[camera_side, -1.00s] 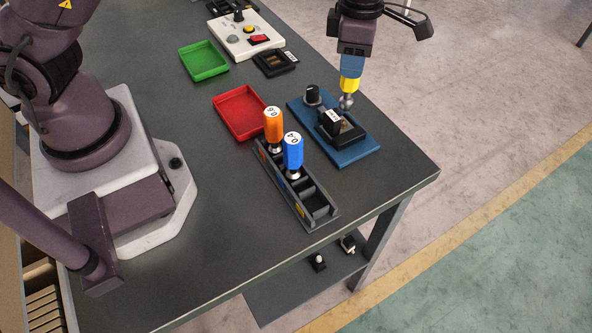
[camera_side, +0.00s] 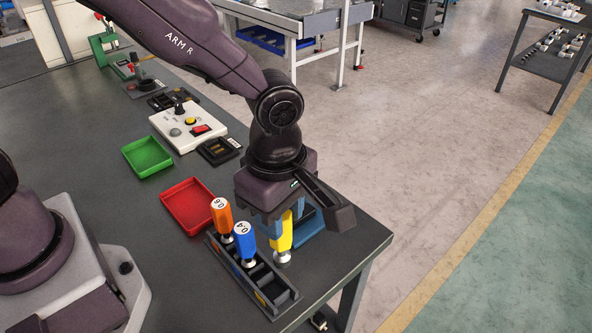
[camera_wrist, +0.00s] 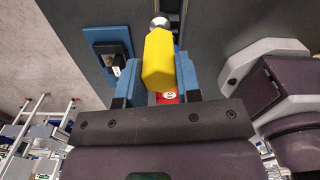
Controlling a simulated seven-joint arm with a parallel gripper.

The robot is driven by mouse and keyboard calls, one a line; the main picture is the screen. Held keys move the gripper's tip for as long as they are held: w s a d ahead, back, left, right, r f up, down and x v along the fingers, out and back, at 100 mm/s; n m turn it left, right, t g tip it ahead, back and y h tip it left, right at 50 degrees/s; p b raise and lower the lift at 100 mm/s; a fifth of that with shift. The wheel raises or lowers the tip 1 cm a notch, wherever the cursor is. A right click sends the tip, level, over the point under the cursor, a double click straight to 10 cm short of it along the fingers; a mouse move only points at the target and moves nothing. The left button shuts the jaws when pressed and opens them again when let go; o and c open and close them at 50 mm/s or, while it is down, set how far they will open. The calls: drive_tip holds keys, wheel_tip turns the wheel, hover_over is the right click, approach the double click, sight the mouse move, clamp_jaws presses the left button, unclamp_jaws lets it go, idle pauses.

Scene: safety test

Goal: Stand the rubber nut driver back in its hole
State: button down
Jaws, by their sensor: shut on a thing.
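The nut driver with the yellow handle (camera_side: 283,232) hangs upright in my gripper (camera_side: 270,222), its silver socket end pointing down. The blue fingers are shut on the handle. The wrist view also shows the yellow handle (camera_wrist: 158,62) between the fingers of my gripper (camera_wrist: 158,82), with part of the silver end beyond it. The dark rack (camera_side: 284,300) holds an orange-handled driver (camera_side: 222,216) and a blue-handled driver (camera_side: 244,240), both upright. Its nearer right compartments look empty. The silver end appears just beside the rack's right edge; its exact height is unclear.
A blue plate (camera_side: 309,232) lies behind my gripper, partly hidden. A red tray (camera_side: 188,207), a green tray (camera_side: 147,157) and a white switch panel (camera_side: 187,128) stand farther back. The table's right edge is close to the rack.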

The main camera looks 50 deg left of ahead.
wheel_tip(320, 180, down, 6)
drive_tip(key=s+m, duration=0.2)
drive_tip(key=shift+a+f, duration=0.2)
drive_tip(key=shift+f, duration=0.05)
idle(0.4)
drive_tip(key=shift+f, duration=0.95)
idle(1.7)
drive_tip(key=shift+c, duration=1.6)
unclamp_jaws()
drive_tip(key=shift+r, duration=0.1)
wheel_tip(320, 180, up, 7)
